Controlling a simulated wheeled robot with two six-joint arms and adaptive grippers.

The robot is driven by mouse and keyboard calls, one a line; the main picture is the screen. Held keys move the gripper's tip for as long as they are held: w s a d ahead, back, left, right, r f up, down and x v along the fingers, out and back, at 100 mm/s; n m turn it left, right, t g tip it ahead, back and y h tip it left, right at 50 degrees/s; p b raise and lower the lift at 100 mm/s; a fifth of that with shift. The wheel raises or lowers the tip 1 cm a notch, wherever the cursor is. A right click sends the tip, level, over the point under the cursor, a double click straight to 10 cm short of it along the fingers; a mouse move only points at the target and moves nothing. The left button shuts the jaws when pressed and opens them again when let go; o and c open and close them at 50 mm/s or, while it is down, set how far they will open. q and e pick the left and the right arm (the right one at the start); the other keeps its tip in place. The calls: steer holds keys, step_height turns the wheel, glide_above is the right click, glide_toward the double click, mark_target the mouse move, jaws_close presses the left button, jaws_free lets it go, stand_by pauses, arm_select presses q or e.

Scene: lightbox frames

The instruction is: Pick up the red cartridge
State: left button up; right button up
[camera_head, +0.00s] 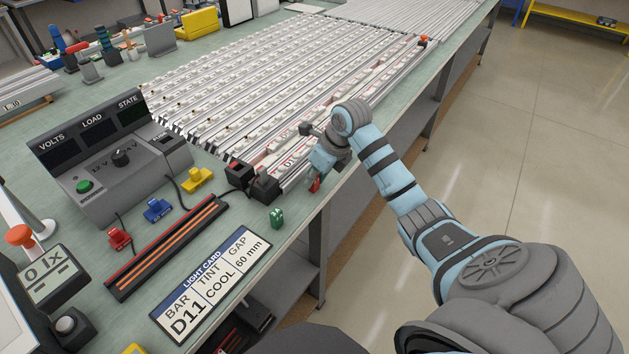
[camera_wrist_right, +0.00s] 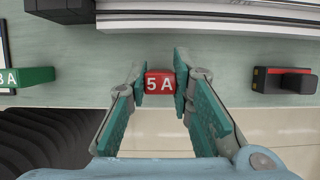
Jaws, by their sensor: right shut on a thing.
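The red cartridge (camera_head: 315,185) is near the front edge of the table, below my right gripper (camera_head: 318,176). In the right wrist view the red cartridge (camera_wrist_right: 160,83), marked "5 A", sits between the two teal fingers of my right gripper (camera_wrist_right: 160,84). The fingers are shut on its left and right sides. I cannot tell whether its underside touches the table. My left gripper is not in view.
A green cartridge (camera_head: 277,217) stands to the left on the table, near the light card (camera_head: 210,290). Long rail frames (camera_head: 290,80) fill the table behind the gripper.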

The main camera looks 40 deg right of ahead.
step_height(320, 180, up, 20)
steer(key=p, duration=0.9)
